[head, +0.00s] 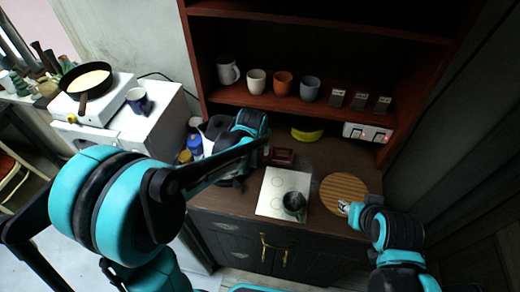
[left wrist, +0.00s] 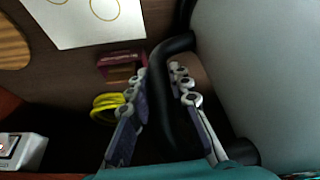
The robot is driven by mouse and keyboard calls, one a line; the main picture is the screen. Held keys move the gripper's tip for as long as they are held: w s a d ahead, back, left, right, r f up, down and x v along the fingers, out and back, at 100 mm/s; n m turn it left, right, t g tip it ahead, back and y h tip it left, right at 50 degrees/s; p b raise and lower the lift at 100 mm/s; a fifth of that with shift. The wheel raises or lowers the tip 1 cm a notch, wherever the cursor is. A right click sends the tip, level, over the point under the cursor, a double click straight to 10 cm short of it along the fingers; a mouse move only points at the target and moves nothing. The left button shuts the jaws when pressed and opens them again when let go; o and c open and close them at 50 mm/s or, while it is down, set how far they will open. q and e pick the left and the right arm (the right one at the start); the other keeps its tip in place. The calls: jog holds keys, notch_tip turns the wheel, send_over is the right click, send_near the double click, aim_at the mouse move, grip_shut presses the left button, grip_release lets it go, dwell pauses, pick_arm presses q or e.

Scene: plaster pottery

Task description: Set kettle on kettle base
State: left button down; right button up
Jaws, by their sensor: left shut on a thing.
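The kettle (head: 215,128) is a grey-white body at the back left of the counter in the head view, mostly hidden behind my left arm. In the left wrist view the kettle (left wrist: 255,65) fills the right side, and its black handle (left wrist: 172,85) runs between the fingers. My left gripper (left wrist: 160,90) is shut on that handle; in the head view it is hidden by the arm. I cannot make out the kettle base, or whether the kettle touches the counter. My right gripper (head: 346,207) is over the round wooden board (head: 340,187); its opening is too small to judge.
A blue-capped jar (head: 195,145) stands left of the kettle. Cups line the shelf (head: 225,93) above.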

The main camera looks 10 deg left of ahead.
pick_arm(q)
jog(key=shift+f, duration=0.25)
jog(key=c, duration=1.7)
grip_release()
jog(key=shift+p+v, duration=0.45)
jog(key=shift+v, duration=0.35)
jog(key=p+v, duration=0.7)
jog(key=v, duration=0.2)
jog(key=shift+s+r, duration=0.15)
jog(key=shift+r, duration=0.05)
jog(key=shift+f, duration=0.1)
